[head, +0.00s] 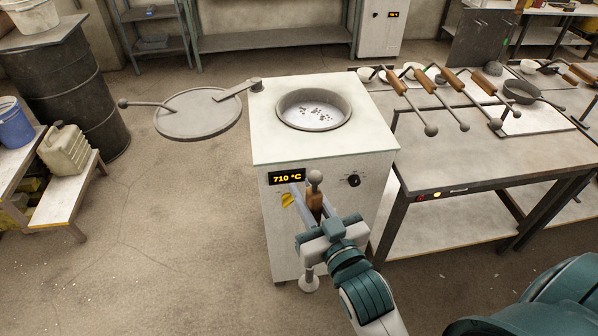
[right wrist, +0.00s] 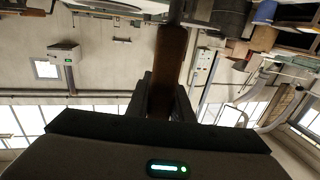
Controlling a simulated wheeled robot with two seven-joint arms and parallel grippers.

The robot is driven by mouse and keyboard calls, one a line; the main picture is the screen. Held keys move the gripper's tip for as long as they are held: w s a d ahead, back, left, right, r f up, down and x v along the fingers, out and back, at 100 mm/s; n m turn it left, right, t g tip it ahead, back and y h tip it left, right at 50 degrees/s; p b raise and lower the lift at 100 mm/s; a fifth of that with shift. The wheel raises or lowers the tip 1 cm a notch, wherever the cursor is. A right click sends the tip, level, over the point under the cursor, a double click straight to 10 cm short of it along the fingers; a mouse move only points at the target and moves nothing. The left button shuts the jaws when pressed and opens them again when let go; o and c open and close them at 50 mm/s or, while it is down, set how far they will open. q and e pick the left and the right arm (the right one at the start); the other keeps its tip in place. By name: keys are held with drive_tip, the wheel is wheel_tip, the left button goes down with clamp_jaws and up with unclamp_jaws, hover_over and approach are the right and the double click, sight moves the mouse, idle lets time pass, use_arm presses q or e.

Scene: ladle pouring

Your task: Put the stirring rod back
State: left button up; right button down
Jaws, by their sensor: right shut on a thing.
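The stirring rod (head: 315,197) has a brown wooden handle and a grey ball at its top end. My right gripper (head: 314,214) is shut on the wooden handle and holds the rod in front of the furnace. A pale, flared end (head: 309,283) shows below the gripper. In the right wrist view the brown handle (right wrist: 167,72) stands between the fingers (right wrist: 165,95). Several wooden-handled tools (head: 455,82) lie side by side at the back of the metal table (head: 470,155), their ball ends toward me. My left gripper is not in view.
The white furnace (head: 265,140) reads 710 °C, its round opening (head: 314,110) uncovered. Its round lid (head: 198,114) is swung out to the left. A shallow pan (head: 520,92) stands on the table at right. The table's front part is clear. A dark drum (head: 75,85) stands at left.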

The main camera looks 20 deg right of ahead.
sight(318, 215)
drive_tip(key=shift+s+f, duration=0.2)
drive_tip(key=shift+s, duration=0.65)
drive_tip(key=shift+s+f, duration=0.15)
drive_tip(key=shift+s, duration=0.65)
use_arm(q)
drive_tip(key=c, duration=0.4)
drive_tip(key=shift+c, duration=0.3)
use_arm(e)
drive_tip(key=shift+d, duration=0.1)
